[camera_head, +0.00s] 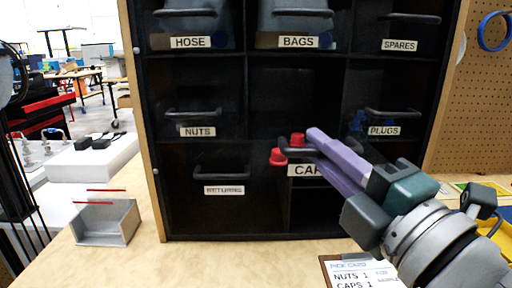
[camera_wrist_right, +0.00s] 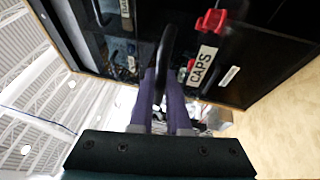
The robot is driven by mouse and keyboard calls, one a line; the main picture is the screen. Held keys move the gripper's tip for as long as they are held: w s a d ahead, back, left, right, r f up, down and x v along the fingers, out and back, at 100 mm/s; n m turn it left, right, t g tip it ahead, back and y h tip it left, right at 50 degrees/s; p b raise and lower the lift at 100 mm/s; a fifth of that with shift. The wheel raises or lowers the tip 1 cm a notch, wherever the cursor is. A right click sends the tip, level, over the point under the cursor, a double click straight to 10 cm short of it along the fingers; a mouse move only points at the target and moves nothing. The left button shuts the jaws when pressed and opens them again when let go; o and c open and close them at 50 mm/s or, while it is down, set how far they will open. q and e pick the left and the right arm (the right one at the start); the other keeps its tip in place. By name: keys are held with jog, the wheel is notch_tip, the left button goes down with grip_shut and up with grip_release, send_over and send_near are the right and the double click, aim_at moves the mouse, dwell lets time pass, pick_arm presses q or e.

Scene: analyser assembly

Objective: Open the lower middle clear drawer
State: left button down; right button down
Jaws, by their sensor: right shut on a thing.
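The lower middle drawer carries a CAPS label (camera_head: 304,170), partly hidden by my right gripper. Its label looks larger and sits higher than the one on the drawer to its left. Red caps (camera_head: 278,157) show beside the handle; how far the drawer stands out I cannot tell. My right gripper (camera_head: 316,146), with purple fingers, is shut on the dark drawer handle (camera_head: 296,152). In the right wrist view the handle (camera_wrist_right: 166,45) runs between the fingers, with the CAPS label (camera_wrist_right: 203,65) and a red cap (camera_wrist_right: 211,20) beside it. My left gripper is out of view.
Other drawers of the black cabinet surround it: NUTS (camera_head: 197,131), PLUGS (camera_head: 384,130), HOSE, BAGS and SPARES. The centre cell above shows dark. A small grey bin (camera_head: 106,224) stands left on the table. A pick card (camera_head: 358,272) lies in front. Bare wood lies before the cabinet.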

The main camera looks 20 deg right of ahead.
dwell(0.3)
jog(key=c, duration=0.9)
grip_release()
jog(key=b+v, duration=0.2)
jog(key=v, duration=0.8)
jog(key=shift+r, duration=0.1)
